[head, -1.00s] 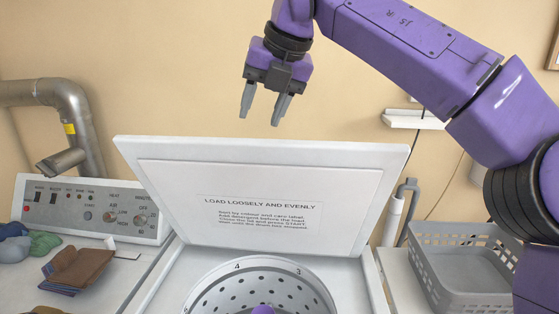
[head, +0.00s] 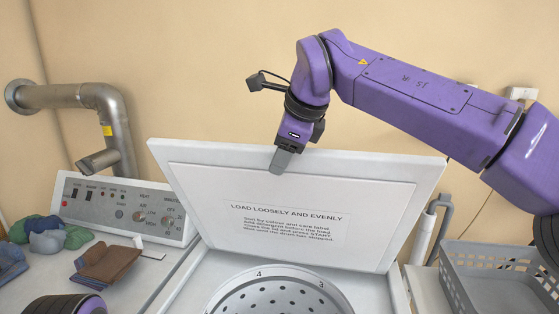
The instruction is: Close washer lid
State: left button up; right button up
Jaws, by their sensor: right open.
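The washer lid (head: 300,195) stands open, leaning back, with its inner face and a printed label toward me. Below it the round drum opening (head: 280,290) of the washer shows at the bottom edge. My right gripper (head: 282,162) is at the lid's top edge, left of its middle, pointing down. Its fingers show edge-on as one grey shape overlapping the rim and upper inner face; I cannot tell whether they touch it. The gripper is open with nothing seen in it. My left gripper is not in view; only part of my left arm shows at the bottom left.
A control panel (head: 125,208) and a metal pipe (head: 115,130) stand at the left. Folded brown cloth (head: 108,265) and bundled cloths (head: 48,240) lie on the left top. A grey basket (head: 490,265) stands at the right, near a grey-handled white tube (head: 425,232).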

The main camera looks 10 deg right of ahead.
jog(key=shift+x, duration=1.05)
jog(key=shift+s, duration=0.1)
grip_shut()
jog(key=s+a+f+b, duration=0.3)
jog(key=s+f+b, duration=0.5)
jog(key=s+b, duration=0.2)
jog(key=shift+s+a+f+b, duration=0.2)
jog(key=shift+s+f+b, duration=0.15)
jog(key=shift+b, duration=0.45)
jog(key=c, duration=0.8)
grip_release()
jog(key=s+a+f+b, duration=0.1)
jog(key=s+f+b, duration=0.1)
jog(key=f, duration=0.1)
jog(key=s+f+b, duration=0.3)
jog(key=s+a+f+b, duration=0.1)
jog(key=s+f+b, duration=0.2)
jog(key=shift+s+a, duration=0.25)
jog(key=shift+a, duration=0.1)
jog(key=shift+s+a+f+b, duration=0.15)
jog(key=shift+s+f+b, duration=0.35)
jog(key=shift+f+b, duration=0.15)
jog(key=shift+r, duration=0.1)
